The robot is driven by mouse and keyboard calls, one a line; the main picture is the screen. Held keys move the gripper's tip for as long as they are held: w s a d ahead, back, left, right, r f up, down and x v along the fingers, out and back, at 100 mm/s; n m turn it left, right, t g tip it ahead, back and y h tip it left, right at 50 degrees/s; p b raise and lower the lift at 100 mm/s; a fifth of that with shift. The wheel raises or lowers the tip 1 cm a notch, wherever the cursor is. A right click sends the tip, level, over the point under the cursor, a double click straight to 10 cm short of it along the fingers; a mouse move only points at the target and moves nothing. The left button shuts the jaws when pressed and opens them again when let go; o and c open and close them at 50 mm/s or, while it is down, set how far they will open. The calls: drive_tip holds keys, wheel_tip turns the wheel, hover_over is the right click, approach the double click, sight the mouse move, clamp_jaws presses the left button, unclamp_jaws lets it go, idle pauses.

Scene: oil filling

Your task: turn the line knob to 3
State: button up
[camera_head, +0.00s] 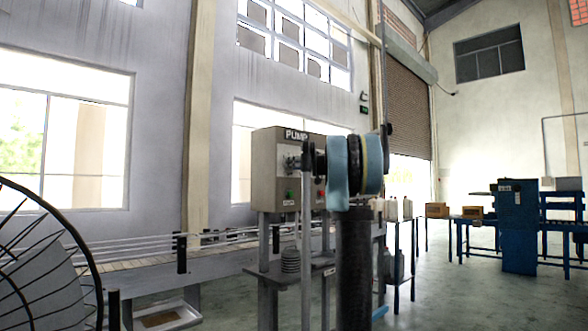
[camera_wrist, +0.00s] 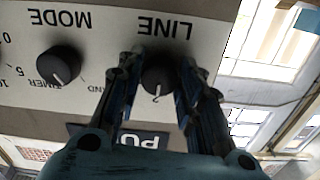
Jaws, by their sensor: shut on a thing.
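The pump box (camera_head: 292,180) stands at the middle of the head view, with its panel facing my arm. In the wrist view the panel appears upside down. The black LINE knob (camera_wrist: 159,78) sits between the two fingers of my gripper (camera_wrist: 157,72), under the printed word LINE. My gripper is shut on this knob. In the head view my gripper (camera_head: 307,161) reaches to the panel from the right, and the LINE knob is hard to make out there.
The MODE knob (camera_wrist: 58,65) is beside the LINE knob, clear of the fingers. A green button (camera_head: 290,194) sits low on the panel. A conveyor (camera_head: 150,262) runs at left, and a wire fan guard (camera_head: 50,262) is nearer. Open floor (camera_head: 470,295) lies at right.

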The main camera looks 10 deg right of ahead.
drive_tip(key=shift+m, duration=0.3)
drive_tip(key=shift+d+m, duration=0.1)
drive_tip(key=shift+m, duration=4.1)
drive_tip(key=o, duration=1.1)
drive_tip(key=shift+c, duration=0.2)
drive_tip(key=v, duration=1.1)
drive_tip(key=shift+s+d, duration=0.25)
drive_tip(key=shift+s, duration=0.05)
